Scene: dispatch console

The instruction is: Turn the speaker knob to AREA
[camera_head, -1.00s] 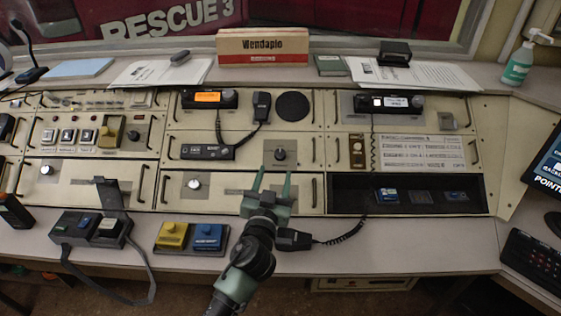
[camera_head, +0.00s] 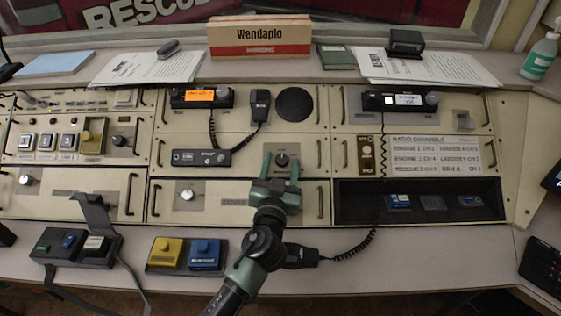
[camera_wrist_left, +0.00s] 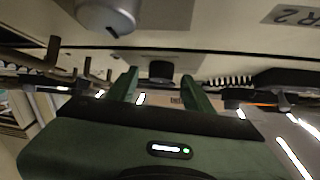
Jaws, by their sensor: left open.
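The speaker knob (camera_head: 281,160) is a small black dial on a pale panel, below a round black speaker grille (camera_head: 295,104). Its markings and pointer setting are too small to read. My left gripper (camera_head: 281,168) is open and empty, its green fingers aimed at the panel with the knob between their tips in the head view. In the left wrist view, the black knob (camera_wrist_left: 160,72) shows just beyond and between the open fingertips (camera_wrist_left: 160,85). I cannot tell whether the fingers touch it. My right gripper is not in view.
A radio handset (camera_head: 203,157) sits left of the knob, with a microphone (camera_head: 259,107) above. A silver knob (camera_head: 187,195) is on the lower panel. Panel handles (camera_head: 320,197) stick out nearby. Yellow and blue buttons (camera_head: 205,252) sit on the desk in front.

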